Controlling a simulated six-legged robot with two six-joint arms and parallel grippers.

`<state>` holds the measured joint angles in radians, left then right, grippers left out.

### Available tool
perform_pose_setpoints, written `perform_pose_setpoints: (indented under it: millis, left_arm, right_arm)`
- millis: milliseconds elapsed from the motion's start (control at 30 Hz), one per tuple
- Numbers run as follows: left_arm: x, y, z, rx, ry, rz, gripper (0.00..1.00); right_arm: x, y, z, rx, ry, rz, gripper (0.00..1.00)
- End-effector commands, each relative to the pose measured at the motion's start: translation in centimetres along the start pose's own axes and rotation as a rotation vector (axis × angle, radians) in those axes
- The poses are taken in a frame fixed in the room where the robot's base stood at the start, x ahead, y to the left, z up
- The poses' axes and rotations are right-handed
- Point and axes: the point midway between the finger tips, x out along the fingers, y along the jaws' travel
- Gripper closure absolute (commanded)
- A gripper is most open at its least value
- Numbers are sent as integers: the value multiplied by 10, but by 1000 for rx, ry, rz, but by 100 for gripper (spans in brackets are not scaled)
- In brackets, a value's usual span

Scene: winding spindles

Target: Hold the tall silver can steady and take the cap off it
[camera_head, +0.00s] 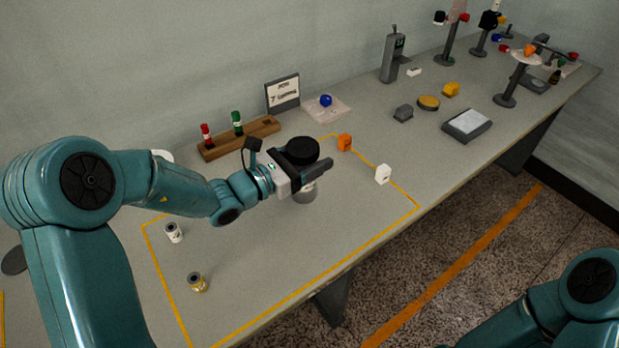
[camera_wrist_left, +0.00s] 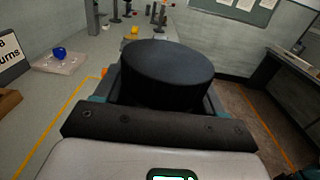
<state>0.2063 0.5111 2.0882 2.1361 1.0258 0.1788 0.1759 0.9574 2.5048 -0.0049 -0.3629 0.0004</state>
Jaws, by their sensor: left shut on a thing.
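The tall silver can (camera_head: 306,192) stands upright on the table inside the yellow-taped area. Its black cap (camera_head: 303,149) sits on top and fills the middle of the left wrist view (camera_wrist_left: 166,72). My left gripper (camera_head: 308,167) is shut around the can near its top, with the cap standing above the fingers. The exact line where the fingers touch is hidden. The can's body is mostly hidden by the gripper in the head view and fully hidden in the wrist view. My right gripper is out of view; only part of that arm shows at the lower right.
A white can (camera_head: 173,232) and a gold can (camera_head: 197,283) stand at the left of the taped area. An orange block (camera_head: 344,142) and a white block (camera_head: 383,174) are to the right. A wooden rack (camera_head: 240,138) lies behind. The front middle is clear.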

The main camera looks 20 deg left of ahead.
Motion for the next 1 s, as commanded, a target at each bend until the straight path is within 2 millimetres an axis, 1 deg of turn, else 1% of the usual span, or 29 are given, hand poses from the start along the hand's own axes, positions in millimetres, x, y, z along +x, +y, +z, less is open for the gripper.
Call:
perform_pose_setpoints:
  millis: [33, 100, 200, 300, 400, 500, 800, 833, 867, 900, 967, 1000]
  left_arm:
    - [0, 0, 20, 8, -6, 0, 84]
    - [0, 0, 42, 7, -6, 0, 84]
    - [0, 0, 67, 5, -5, 0, 84]
    - [0, 0, 87, 3, -4, 1, 84]
    - [0, 0, 100, 3, -2, -1, 84]
    - [0, 0, 107, 1, -1, 0, 84]
    - [0, 0, 109, -1, 0, 0, 84]
    - [0, 0, 109, -1, 0, 0, 37]
    - [0, 0, 109, -1, 0, 0, 47]
    - [0, 0, 109, -1, 0, 0, 60]
    - [0, 0, 109, -1, 0, 0, 80]
    - [0, 0, 109, -1, 0, 0, 86]
  right_arm:
    - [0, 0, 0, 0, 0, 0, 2]
    - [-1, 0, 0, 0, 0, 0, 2]
    - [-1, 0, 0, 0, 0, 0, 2]
    - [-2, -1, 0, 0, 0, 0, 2]
    - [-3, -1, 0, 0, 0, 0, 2]
    - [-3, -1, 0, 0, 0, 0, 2]
    - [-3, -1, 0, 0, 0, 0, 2]
    - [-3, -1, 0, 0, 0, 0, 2]
    - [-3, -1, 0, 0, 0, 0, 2]
    - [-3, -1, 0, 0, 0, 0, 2]
    - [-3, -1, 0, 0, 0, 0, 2]
    - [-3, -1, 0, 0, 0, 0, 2]
